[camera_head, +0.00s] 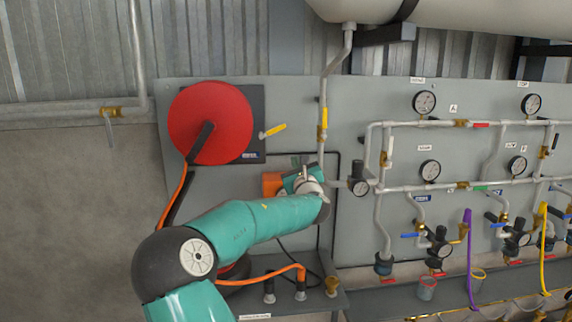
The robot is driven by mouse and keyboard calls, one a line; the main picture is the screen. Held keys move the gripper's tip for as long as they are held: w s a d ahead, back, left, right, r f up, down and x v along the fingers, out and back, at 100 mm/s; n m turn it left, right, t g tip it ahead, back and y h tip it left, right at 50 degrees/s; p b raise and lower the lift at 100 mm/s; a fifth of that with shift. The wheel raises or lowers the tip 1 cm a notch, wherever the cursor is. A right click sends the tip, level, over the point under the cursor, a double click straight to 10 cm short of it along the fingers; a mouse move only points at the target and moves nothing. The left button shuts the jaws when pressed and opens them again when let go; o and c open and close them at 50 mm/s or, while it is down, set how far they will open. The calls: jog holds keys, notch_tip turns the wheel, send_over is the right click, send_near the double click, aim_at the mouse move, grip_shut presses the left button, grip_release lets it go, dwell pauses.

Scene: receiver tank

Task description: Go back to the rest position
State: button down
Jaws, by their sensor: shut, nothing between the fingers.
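My teal arm reaches in from the bottom and bends right toward the grey panel (290,100). Its end, with my gripper (297,172), is in front of the panel, near the middle of the view. My gripper is shut and empty. The fingers are small and partly hidden by the wrist, so I cannot tell whether they touch anything. An orange block (272,183) shows just left of my gripper.
Right are pipes, gauges (424,103) and regulators (440,248). A grey shelf (375,303) runs below. Bare wall (70,220) lies left.

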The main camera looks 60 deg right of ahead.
dwell(0.3)
jog(key=w+a+f+m+g+y, duration=0.1)
jog(key=a+f+m+g+y, duration=0.15)
jog(key=a+f+m, duration=0.45)
jog(key=w+a+f+m+g+y, duration=0.1)
jog(key=a+f+m+g+y, duration=0.2)
jog(key=a+m, duration=0.8)
jog(key=a+f+m+y, duration=0.2)
jog(key=a+m+y, duration=0.45)
jog(key=a, duration=1.15)
jog(key=s+a+f+m+g+y, duration=0.1)
jog(key=s+a+m+g, duration=0.1)
jog(key=s+a, duration=0.6)
jog(key=s+a+f+m+g+y, duration=0.1)
jog(key=s+a+m, duration=0.4)
jog(key=a, duration=1)
jog(key=s, duration=0.3)
jog(key=shift+s+f+g, duration=0.15)
jog(key=shift+g, duration=0.2)
